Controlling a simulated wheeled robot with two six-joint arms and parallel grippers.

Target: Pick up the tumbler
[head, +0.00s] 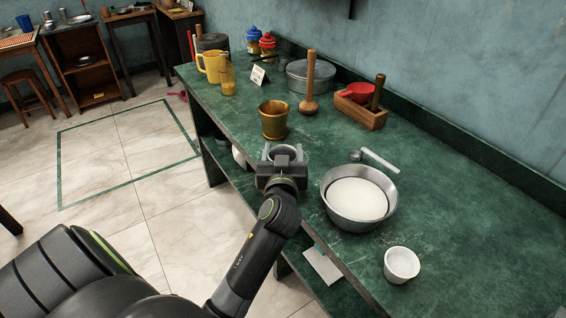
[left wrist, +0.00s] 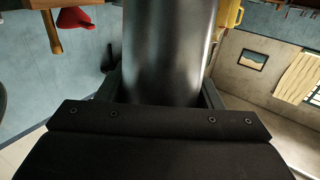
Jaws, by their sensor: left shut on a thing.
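The tumbler is a grey metal cylinder; its round rim (head: 285,150) shows just beyond my left gripper (head: 283,166) in the head view, at the counter's front edge. In the left wrist view the tumbler's shiny side (left wrist: 168,45) fills the middle, between the two dark fingers of the left gripper (left wrist: 160,88). The left gripper is shut on the tumbler. The gripper hides the tumbler's lower part in the head view, so I cannot tell whether its base touches the counter. My right gripper is not in view.
On the green counter (head: 470,255), a brass pot (head: 273,122) stands behind the tumbler. A steel bowl of white contents (head: 357,198) is close on the right, with a small white cup (head: 401,265) nearer. A wooden pestle (head: 310,85) and yellow mug (head: 210,66) stand farther back.

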